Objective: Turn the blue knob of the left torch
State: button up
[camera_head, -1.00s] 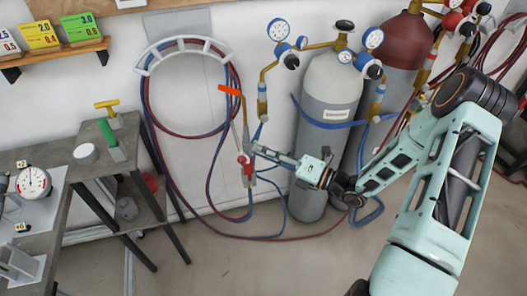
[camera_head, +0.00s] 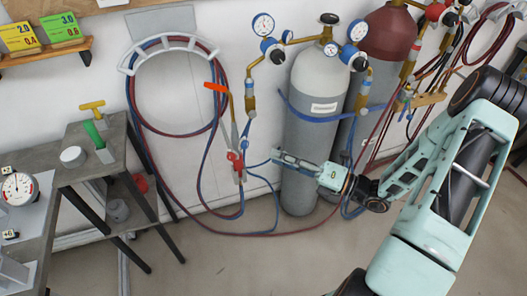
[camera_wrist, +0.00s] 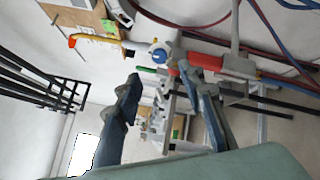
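The left torch (camera_head: 237,165) hangs near the wall, left of the grey cylinder, with red parts low down and an orange lever (camera_head: 216,87) above. A small blue part (camera_head: 244,145) shows just above the red parts; it is too small to identify surely as the blue knob. My gripper (camera_head: 275,158) is just right of the torch, apparently not holding it. In the wrist view my gripper (camera_wrist: 160,74) has its fingers apart and nothing clearly between them. A blue-and-white round part (camera_wrist: 158,52) shows beyond the fingertips, and a red part (camera_wrist: 205,62) is close beside the right finger.
The grey cylinder (camera_head: 320,100) stands right behind my gripper, with a dark red one (camera_head: 390,40) farther right. Looped red and blue hoses (camera_head: 131,110) hang on the wall and trail down. A side table (camera_head: 75,172) with tools is at the left.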

jog(key=shift+v, duration=1.65)
